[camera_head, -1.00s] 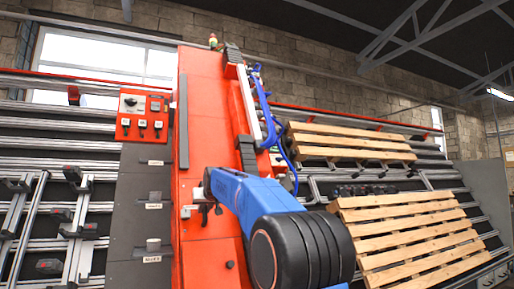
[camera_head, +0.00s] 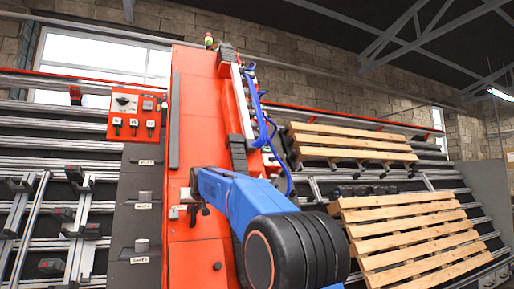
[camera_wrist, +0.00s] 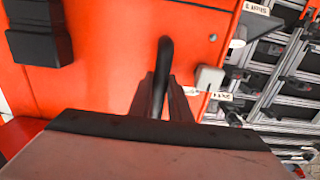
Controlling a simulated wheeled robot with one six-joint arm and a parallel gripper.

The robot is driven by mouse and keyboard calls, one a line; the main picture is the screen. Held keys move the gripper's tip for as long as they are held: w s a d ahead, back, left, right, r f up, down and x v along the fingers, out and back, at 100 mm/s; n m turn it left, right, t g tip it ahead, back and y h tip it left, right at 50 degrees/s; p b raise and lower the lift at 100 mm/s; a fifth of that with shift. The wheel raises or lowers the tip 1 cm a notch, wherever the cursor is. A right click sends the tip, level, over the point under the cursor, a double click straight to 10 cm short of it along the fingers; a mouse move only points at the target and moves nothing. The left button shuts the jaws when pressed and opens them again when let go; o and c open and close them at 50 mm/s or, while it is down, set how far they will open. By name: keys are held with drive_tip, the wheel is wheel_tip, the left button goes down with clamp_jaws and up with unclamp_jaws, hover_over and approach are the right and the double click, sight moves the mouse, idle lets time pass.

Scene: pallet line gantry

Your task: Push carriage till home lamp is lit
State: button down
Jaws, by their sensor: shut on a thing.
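The carriage (camera_head: 195,140) is a tall red upright across the rail frame, left of the middle in the head view. Its red face also fills much of the wrist view (camera_wrist: 110,90). My gripper (camera_wrist: 161,98) is shut on a dark curved handle (camera_wrist: 165,50) on that face; the jaws hide its lower part. In the head view my gripper (camera_head: 192,200) reaches the carriage's lower face, partly hidden by my blue arm. A small stacked lamp (camera_head: 209,40) stands on top of the carriage; I cannot tell which lamp is the home lamp or whether it is lit.
A red control box (camera_head: 137,115) with switches sits at the carriage's left, above a grey labelled panel (camera_head: 138,200). Rails with dark clamps (camera_head: 62,214) lie to the left. Wooden pallets (camera_head: 415,235) lie on the right. A blue cable (camera_head: 262,125) hangs along the carriage.

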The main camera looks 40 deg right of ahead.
sight(176, 210)
drive_tip(key=shift+a, duration=0.25)
drive_tip(key=shift+w+a, duration=0.3)
drive_tip(key=shift+a, duration=0.7)
drive_tip(key=shift+w+a, duration=0.3)
drive_tip(key=shift+a, duration=0.65)
drive_tip(key=shift+s+d, duration=0.1)
drive_tip(key=shift+d, duration=0.3)
drive_tip(key=shift+s+d, duration=0.1)
drive_tip(key=shift+d, duration=0.25)
drive_tip(key=shift+a, duration=0.2)
drive_tip(key=shift+w+a, duration=0.2)
drive_tip(key=shift+a, duration=0.3)
drive_tip(key=shift+w+a, duration=0.15)
drive_tip(key=shift+a, duration=0.3)
drive_tip(key=shift+w+a, duration=0.15)
drive_tip(key=shift+a, duration=0.45)
drive_tip(key=shift+s+d, duration=0.2)
drive_tip(key=shift+d, duration=0.45)
drive_tip(key=shift+s+d, duration=0.15)
drive_tip(key=shift+d, duration=0.45)
drive_tip(key=shift+w+a, duration=0.15)
drive_tip(key=shift+a, duration=0.45)
idle(1.4)
